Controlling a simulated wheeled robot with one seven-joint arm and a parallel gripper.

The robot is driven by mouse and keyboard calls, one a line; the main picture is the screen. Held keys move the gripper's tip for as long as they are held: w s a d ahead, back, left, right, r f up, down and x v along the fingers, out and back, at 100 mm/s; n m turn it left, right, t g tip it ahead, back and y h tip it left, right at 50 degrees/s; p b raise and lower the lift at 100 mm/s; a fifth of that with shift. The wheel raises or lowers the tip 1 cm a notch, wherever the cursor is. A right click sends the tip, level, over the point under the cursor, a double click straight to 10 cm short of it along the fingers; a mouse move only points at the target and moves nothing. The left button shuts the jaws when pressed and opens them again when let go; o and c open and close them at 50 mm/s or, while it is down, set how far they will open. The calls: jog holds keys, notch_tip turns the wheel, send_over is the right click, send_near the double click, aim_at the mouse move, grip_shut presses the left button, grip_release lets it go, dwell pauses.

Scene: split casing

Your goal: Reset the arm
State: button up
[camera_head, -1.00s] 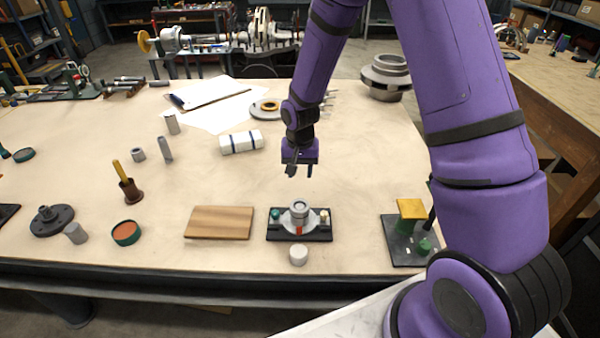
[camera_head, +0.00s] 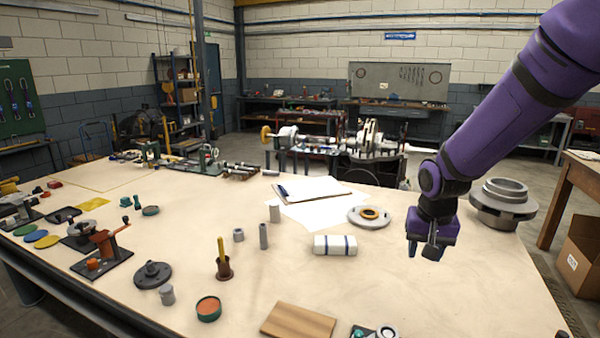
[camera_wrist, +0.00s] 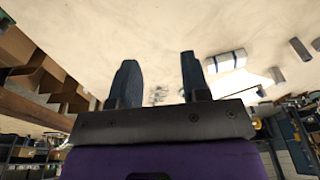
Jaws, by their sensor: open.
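My gripper (camera_head: 424,251) is purple with dark fingers. It hangs above the right part of the workbench and points down, just right of a white bundle with dark bands (camera_head: 335,245). Its two fingers (camera_wrist: 158,85) stand apart in the wrist view, with nothing between them. The casing fixture (camera_head: 374,332) is cut off at the bottom edge of the head view, so only its top shows. A wooden board (camera_head: 298,321) lies left of it.
A clipboard with papers (camera_head: 312,189) lies at the back. Pins, a brush pot (camera_head: 223,268) and discs stand to the left. The front right benchtop is clear.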

jog(key=s+d+r+n+t, duration=0.1)
jog(key=s+r, duration=0.8)
jog(key=s, duration=0.3)
jog(key=s+d+r+n+t, duration=0.2)
jog(key=s+r, duration=0.7)
jog(key=s, duration=0.3)
jog(key=shift+d+t, duration=0.25)
jog(key=shift+t, duration=0.05)
dwell(0.9)
